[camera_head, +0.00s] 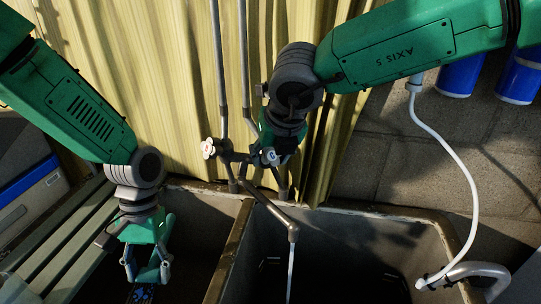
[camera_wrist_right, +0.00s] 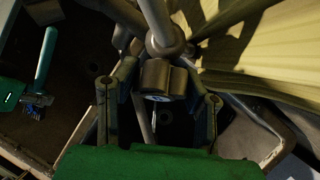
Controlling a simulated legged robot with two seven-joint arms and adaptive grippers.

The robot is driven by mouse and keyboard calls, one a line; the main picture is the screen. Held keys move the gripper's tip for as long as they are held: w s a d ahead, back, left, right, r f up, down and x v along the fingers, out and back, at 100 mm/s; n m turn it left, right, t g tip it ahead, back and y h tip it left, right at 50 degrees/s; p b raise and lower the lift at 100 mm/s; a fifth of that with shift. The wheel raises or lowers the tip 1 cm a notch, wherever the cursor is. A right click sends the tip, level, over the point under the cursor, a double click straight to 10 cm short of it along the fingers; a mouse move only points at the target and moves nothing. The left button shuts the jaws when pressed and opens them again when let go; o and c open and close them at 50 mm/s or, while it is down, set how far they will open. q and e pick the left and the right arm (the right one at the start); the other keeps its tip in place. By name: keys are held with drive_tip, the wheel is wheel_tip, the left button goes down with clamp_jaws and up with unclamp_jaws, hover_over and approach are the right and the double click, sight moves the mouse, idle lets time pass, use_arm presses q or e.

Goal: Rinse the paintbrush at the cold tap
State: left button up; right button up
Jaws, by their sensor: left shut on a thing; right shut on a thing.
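My left gripper (camera_head: 147,275) hangs over the left basin, shut on the paintbrush. Only a dark part with blue specks (camera_head: 142,294) shows below its fingers, near the bottom edge. In the right wrist view a teal handle (camera_wrist_right: 46,55) with a dark, blue-specked end shows at the left. My right gripper (camera_wrist_right: 160,100) is shut around the cold tap knob (camera_wrist_right: 157,78), whose pale cap shows in the head view (camera_head: 271,156). A thin stream of water (camera_head: 290,272) falls from the spout (camera_head: 293,233) into the right basin. The brush is left of the stream, apart from it.
The other tap, with a red-marked white cap (camera_head: 208,148), is just left of my right gripper. A divider (camera_head: 232,250) separates the left basin from the right basin (camera_head: 345,245). A white hose (camera_head: 468,190) hangs at the right. A slatted bench (camera_head: 60,245) is at the left.

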drive_tip(key=o, duration=1.2)
drive_tip(key=shift+w+r, duration=0.15)
drive_tip(key=shift+r, duration=0.2)
drive_tip(key=shift+f, duration=0.15)
drive_tip(key=v, duration=1.2)
